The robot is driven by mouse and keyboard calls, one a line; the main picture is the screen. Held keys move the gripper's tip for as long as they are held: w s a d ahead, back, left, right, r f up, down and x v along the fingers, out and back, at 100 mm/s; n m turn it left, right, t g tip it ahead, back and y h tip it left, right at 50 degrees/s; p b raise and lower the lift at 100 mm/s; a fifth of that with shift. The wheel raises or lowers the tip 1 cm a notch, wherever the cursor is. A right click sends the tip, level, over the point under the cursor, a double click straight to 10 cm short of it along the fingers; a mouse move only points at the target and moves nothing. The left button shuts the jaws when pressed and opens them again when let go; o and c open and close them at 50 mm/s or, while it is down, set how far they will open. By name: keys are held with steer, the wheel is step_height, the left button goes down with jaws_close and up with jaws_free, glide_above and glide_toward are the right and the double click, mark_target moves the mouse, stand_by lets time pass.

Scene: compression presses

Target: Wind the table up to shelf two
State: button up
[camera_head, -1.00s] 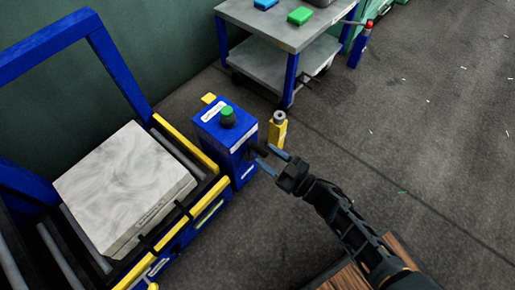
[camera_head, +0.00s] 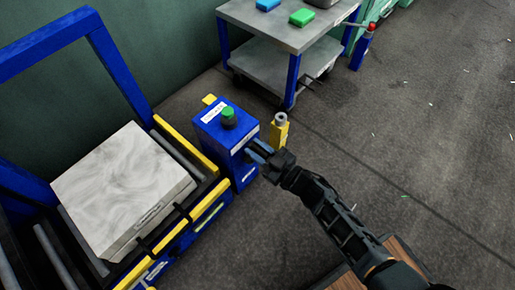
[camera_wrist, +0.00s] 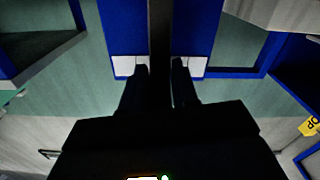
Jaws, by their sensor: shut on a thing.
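A blue box (camera_head: 224,133) with a green button (camera_head: 228,118) on top stands between the roller bed and the cart. My gripper (camera_head: 257,151) is at the box's right side. Its fingers are shut on a dark handle (camera_wrist: 159,30), which runs between them as a dark upright bar in the wrist view. In the head view the fingers mostly hide the handle. A pale, marbled slab (camera_head: 120,185) lies on the roller bed (camera_head: 205,215), which has black and yellow edging. I cannot tell from these frames which surface is the table or where shelf two is.
A grey cart (camera_head: 285,30) with blue legs carries a blue block (camera_head: 267,4) and a green block (camera_head: 303,17). A blue frame (camera_head: 120,65) rises at left. Floor at right is clear.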

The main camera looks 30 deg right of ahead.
jaws_close()
steer(key=shift+d, duration=0.1)
